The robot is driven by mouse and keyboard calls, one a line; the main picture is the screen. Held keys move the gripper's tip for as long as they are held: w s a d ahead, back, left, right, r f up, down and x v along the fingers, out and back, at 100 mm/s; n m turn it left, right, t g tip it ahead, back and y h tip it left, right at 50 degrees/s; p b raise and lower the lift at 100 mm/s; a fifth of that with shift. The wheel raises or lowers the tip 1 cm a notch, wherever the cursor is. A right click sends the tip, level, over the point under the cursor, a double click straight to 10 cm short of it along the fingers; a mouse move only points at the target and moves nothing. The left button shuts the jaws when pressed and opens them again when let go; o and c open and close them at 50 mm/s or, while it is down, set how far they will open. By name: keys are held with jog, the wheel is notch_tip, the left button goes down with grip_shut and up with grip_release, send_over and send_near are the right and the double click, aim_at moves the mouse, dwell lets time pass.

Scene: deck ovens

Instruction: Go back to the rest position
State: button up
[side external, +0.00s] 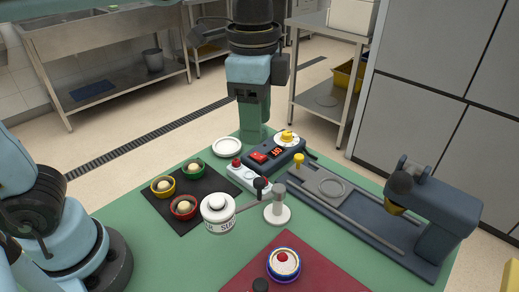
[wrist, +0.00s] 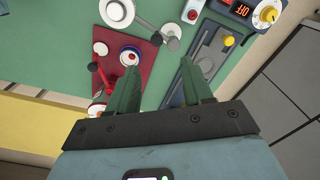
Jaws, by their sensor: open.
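My gripper (side external: 254,122) hangs pointing down at the back of the green table (side external: 120,215) in the side view, its green fingers overlapping there. In the wrist view my gripper (wrist: 159,68) has its two fingers well apart, with nothing between them. It appears clear of the table items. The wrist view shows the fingertips pointing toward the gap between the red mat (wrist: 145,80) and the grey rail fixture (wrist: 210,50). My gripper's exact height above the table cannot be told.
Three small bowls stand on a dark mat (side external: 205,222). A white lidded pot (side external: 218,212), a white plate (side external: 227,147), a control box (side external: 273,155) with a yellow dial and a blue-grey fixture (side external: 375,225) stand nearby. A blue-rimmed white dish (side external: 284,265) sits on the red mat.

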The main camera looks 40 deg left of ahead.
jog(key=s+a+f+n+t, duration=0.2)
jog(key=a+f+n+t, duration=0.5)
jog(key=a+n, duration=0.5)
notch_tip(320, 180, down, 3)
jog(key=shift+a+r, duration=0.2)
jog(key=shift+a, duration=0.7)
